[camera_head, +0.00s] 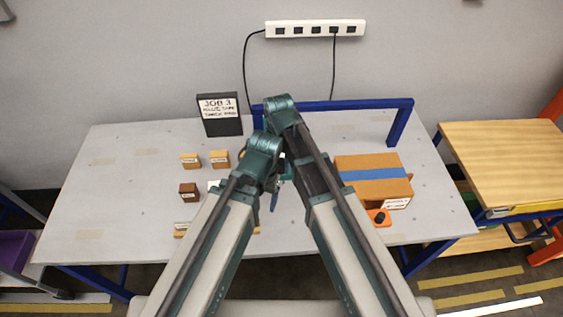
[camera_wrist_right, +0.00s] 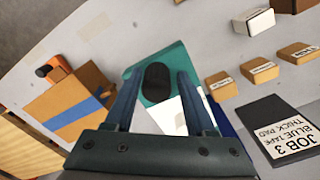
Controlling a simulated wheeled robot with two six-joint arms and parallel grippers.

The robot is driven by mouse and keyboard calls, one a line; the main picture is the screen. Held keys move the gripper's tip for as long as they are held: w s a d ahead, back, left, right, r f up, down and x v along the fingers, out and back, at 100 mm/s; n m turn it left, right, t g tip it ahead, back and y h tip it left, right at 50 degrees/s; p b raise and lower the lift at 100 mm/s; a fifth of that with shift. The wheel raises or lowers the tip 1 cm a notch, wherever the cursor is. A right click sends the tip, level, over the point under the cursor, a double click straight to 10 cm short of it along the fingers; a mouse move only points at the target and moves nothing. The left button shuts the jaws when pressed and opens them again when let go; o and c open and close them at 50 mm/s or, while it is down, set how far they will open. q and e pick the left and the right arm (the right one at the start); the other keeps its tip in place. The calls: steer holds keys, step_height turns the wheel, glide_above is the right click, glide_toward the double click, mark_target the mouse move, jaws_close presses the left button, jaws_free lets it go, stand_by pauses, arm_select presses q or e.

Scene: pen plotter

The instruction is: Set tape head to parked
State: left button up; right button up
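My right gripper (camera_wrist_right: 160,78) is open in the right wrist view, two dark blue fingers apart. Between and beyond them is a teal part with a black oval (camera_wrist_right: 156,90) and a white area beside it; I cannot tell whether this is the tape head or whether the fingers touch it. In the head view only a small part of the right gripper (camera_head: 275,197) shows below my crossed arm links. A blue gantry frame (camera_head: 375,104) spans the table's back; its left part is behind my arms. No tape head shows clearly. My left gripper is hidden.
An orange-brown box with a blue stripe (camera_head: 372,188) is on the table (camera_head: 120,215), right of my arms. An orange part with a black knob (camera_head: 379,217) stands before it. Several small labelled blocks (camera_head: 190,160) and a job sign (camera_head: 219,115) are left.

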steer(key=shift+o, duration=1.1)
steer(key=shift+a, duration=0.1)
steer(key=shift+w, duration=0.1)
steer(key=shift+r+p, duration=0.8)
step_height(320, 180, up, 12)
steer(key=p, duration=1.2)
steer(key=shift+r, duration=0.15)
